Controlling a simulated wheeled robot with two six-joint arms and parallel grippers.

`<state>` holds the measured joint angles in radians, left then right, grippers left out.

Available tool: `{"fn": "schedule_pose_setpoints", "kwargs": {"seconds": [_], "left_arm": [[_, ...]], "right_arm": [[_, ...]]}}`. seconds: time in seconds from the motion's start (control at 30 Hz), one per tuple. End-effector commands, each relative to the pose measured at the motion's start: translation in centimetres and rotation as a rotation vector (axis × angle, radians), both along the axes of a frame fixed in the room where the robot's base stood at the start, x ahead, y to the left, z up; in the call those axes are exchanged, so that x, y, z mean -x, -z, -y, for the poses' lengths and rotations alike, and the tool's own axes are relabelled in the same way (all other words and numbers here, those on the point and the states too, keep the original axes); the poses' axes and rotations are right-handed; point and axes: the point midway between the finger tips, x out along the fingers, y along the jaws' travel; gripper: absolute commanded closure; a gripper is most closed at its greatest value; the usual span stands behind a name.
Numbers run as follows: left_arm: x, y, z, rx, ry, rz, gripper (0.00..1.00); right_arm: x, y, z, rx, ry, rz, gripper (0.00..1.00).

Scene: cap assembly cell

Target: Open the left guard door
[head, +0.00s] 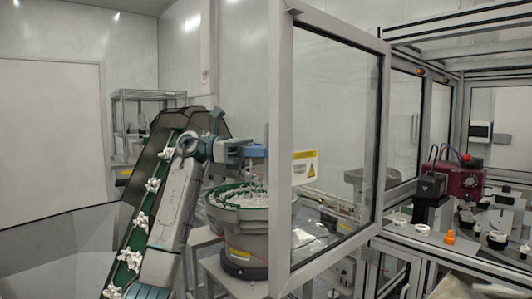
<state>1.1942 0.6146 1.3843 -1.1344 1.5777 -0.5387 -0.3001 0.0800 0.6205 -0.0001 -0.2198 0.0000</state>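The left guard door (281,150) is a large clear pane in an aluminium frame. It stands swung out from the cell, with its near upright toward me and its far side by the cell frame. My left arm rises from the lower left. Its gripper (257,180) is beside the door's near upright, on its left, above the feeder bowl. The fingers are small and blend with the bowl behind, so I cannot tell whether they are open or touch the door. No handle is clearly visible. My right gripper is not in view.
A green inclined conveyor (129,258) with white caps stands at the left. A round feeder bowl (240,220) full of white parts is behind the gripper. Inside the cell at right are a dark red device (462,181) and an orange part (450,238).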

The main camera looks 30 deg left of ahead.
Motion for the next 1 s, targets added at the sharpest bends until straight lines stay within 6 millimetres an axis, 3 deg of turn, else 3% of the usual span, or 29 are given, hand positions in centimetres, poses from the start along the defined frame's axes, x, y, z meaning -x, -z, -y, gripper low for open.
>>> {"fn": "schedule_pose_setpoints", "kwargs": {"seconds": [0.13, 0.2, 0.27, 0.57, 1.0], "left_arm": [[0.0, 0.1, 0.0, -0.003, 0.0, -0.001, 1.0], [0.0, 0.0, 0.0, -0.002, 0.0, 0.0, 0.79], [0.0, 0.0, 0.0, -0.002, 0.0, 0.0, 0.71], [0.1, 0.0, -0.5, -0.001, -0.002, 0.001, 0.71], [1.7, 0.2, -8.3, 0.001, -0.003, 0.0, 0.71]], "right_arm": [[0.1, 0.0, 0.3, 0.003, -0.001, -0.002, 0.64], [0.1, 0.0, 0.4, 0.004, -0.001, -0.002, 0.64], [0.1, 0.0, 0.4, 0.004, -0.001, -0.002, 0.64], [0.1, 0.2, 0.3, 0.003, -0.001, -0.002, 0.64], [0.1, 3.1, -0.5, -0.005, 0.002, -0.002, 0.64]]}}
